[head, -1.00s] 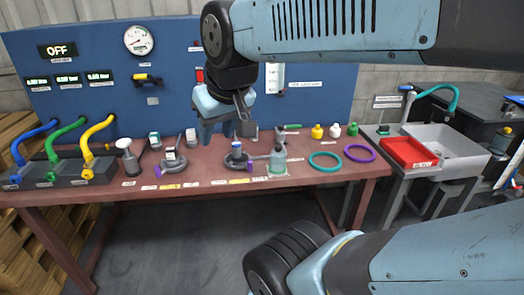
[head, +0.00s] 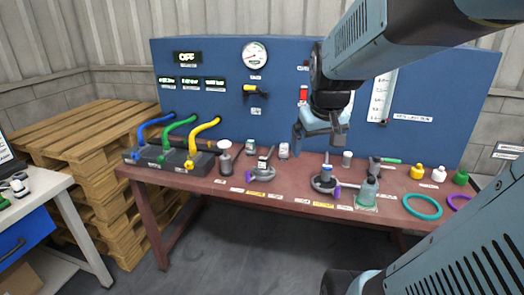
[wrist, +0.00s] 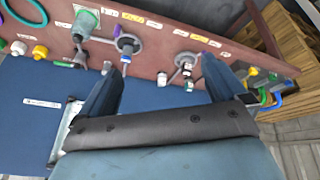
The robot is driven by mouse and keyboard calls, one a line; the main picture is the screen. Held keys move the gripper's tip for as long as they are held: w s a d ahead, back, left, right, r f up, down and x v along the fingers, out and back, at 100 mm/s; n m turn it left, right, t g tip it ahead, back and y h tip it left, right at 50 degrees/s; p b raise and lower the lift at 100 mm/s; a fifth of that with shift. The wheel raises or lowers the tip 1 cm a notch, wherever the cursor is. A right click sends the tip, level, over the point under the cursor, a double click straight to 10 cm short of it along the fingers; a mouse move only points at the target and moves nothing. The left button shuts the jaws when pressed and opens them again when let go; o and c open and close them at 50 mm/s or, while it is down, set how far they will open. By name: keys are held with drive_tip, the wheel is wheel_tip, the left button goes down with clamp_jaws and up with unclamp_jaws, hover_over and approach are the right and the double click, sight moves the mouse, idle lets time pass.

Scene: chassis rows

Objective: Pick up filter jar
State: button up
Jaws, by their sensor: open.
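My gripper (head: 320,140) hangs above the back part of the red-brown bench, in front of the blue panel. Its two fingers are spread and empty in the wrist view (wrist: 161,62). I cannot tell for certain which vessel is the filter jar, as the labels are too small to read. A grey jar with a pale top (head: 225,160) stands farther left, beside the hose block.
Round grey fixtures (head: 262,171) (head: 325,181) stand between the two jars. A teal ring (head: 422,206) and yellow, white and green caps (head: 417,172) lie at the right. Wooden pallets (head: 100,130) and a white table (head: 50,200) are at the left.

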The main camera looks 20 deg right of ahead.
drive_tip(key=w+d+f+m+g, duration=0.1)
drive_tip(key=w+d+f, duration=0.25)
drive_tip(key=d, duration=0.25)
drive_tip(key=w+d+f, duration=0.3)
drive_tip(key=d+f, duration=0.1)
drive_tip(key=d, duration=0.3)
drive_tip(key=m, duration=0.1)
approach(372, 180)
drive_tip(key=f, duration=0.2)
drive_tip(key=shift+t, duration=0.3)
drive_tip(key=x, duration=0.7)
drive_tip(key=shift+w+d+f, duration=0.2)
drive_tip(key=shift+w+f, duration=0.05)
drive_tip(key=shift+d+x, duration=0.1)
drive_tip(key=shift+x, duration=1.15)
drive_tip(key=shift+d+x, duration=0.15)
drive_tip(key=shift+x, duration=1.15)
drive_tip(key=shift+w+r, duration=0.1)
drive_tip(key=c, duration=1.1)
